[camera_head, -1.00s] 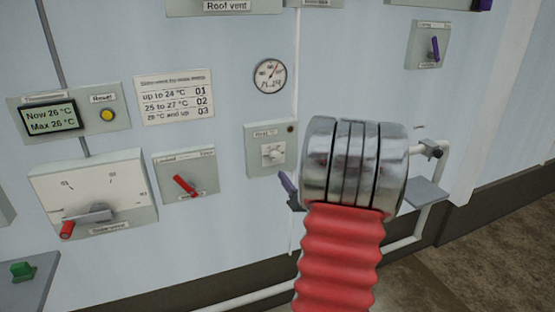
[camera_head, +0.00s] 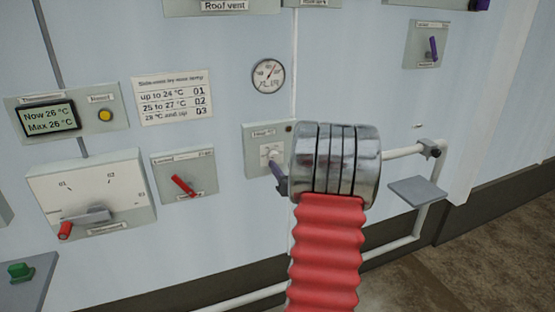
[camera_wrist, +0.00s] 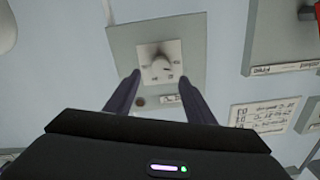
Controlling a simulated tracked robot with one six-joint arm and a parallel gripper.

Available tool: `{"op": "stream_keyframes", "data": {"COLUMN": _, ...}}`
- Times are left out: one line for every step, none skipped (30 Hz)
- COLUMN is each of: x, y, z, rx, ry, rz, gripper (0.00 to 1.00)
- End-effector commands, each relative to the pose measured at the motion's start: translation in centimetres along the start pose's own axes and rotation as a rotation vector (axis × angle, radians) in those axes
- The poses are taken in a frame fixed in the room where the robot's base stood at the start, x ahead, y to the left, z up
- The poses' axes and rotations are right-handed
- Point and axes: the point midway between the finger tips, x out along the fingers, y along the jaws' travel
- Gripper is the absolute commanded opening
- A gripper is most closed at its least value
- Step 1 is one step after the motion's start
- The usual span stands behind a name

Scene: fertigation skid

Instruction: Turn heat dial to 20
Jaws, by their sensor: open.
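The heat dial (camera_head: 269,153) is a small white knob on a pale square plate, on a grey-green panel (camera_head: 254,162) on the wall. My silver and red arm partly covers the panel's right side in the head view. In the wrist view the dial (camera_wrist: 160,65) faces me, with its plate ahead of my fingertips; its scale marks are too small to read. My gripper (camera_wrist: 158,76) is open, with one dark purple finger at each side of the plate's lower part. It looks empty, and I cannot tell whether it touches the panel. One purple finger (camera_head: 277,177) shows just below the dial in the head view.
A round gauge (camera_head: 268,76) is above the heat panel. A red-lever panel (camera_head: 184,180) and a larger dial panel (camera_head: 93,195) are to the left. A white pipe (camera_head: 405,151) and grey shelf (camera_head: 417,190) are to the right.

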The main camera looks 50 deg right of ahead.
Motion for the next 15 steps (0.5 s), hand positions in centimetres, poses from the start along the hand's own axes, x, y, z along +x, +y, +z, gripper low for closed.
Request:
{"op": "stream_keyframes", "data": {"x": 0.9, "y": -0.1, "z": 0.1, "rx": 0.000, "ry": 0.000, "rz": -0.002, "gripper": 0.49}}
{"op": "stream_keyframes", "data": {"x": 1.3, "y": -0.1, "z": 0.1, "rx": 0.000, "ry": 0.000, "rz": -0.002, "gripper": 0.49}}
{"op": "stream_keyframes", "data": {"x": 1.9, "y": -0.1, "z": 0.1, "rx": -0.001, "ry": 0.000, "rz": -0.002, "gripper": 0.49}}
{"op": "stream_keyframes", "data": {"x": 2.4, "y": -0.1, "z": 0.1, "rx": -0.001, "ry": -0.001, "rz": -0.002, "gripper": 0.49}}
{"op": "stream_keyframes", "data": {"x": 2.8, "y": -0.1, "z": 0.1, "rx": -0.001, "ry": -0.001, "rz": -0.002, "gripper": 0.49}}
{"op": "stream_keyframes", "data": {"x": 3.4, "y": -0.1, "z": 0.1, "rx": -0.001, "ry": 0.000, "rz": -0.002, "gripper": 0.49}}
{"op": "stream_keyframes", "data": {"x": 3.8, "y": -0.1, "z": 0.1, "rx": 0.000, "ry": 0.000, "rz": -0.002, "gripper": 0.49}}
{"op": "stream_keyframes", "data": {"x": 4.2, "y": -0.1, "z": 0.0, "rx": -0.001, "ry": 0.000, "rz": -0.001, "gripper": 0.49}}
{"op": "stream_keyframes", "data": {"x": 4.7, "y": 0.0, "z": 0.1, "rx": 0.000, "ry": -0.001, "rz": -0.001, "gripper": 0.49}}
{"op": "stream_keyframes", "data": {"x": 5.0, "y": 0.0, "z": 0.1, "rx": 0.000, "ry": 0.000, "rz": -0.001, "gripper": 0.49}}
{"op": "stream_keyframes", "data": {"x": 5.4, "y": -0.1, "z": 0.0, "rx": -0.001, "ry": 0.000, "rz": -0.002, "gripper": 0.49}}
{"op": "stream_keyframes", "data": {"x": 5.7, "y": -0.1, "z": 0.1, "rx": 0.000, "ry": 0.000, "rz": -0.002, "gripper": 0.49}}
{"op": "stream_keyframes", "data": {"x": 5.9, "y": -0.1, "z": 0.0, "rx": 0.000, "ry": 0.000, "rz": -0.002, "gripper": 0.49}}
{"op": "stream_keyframes", "data": {"x": 6.1, "y": -0.1, "z": 0.0, "rx": 0.000, "ry": 0.000, "rz": -0.002, "gripper": 0.49}}
{"op": "stream_keyframes", "data": {"x": 6.3, "y": -0.1, "z": 0.1, "rx": 0.000, "ry": -0.001, "rz": -0.001, "gripper": 0.49}}
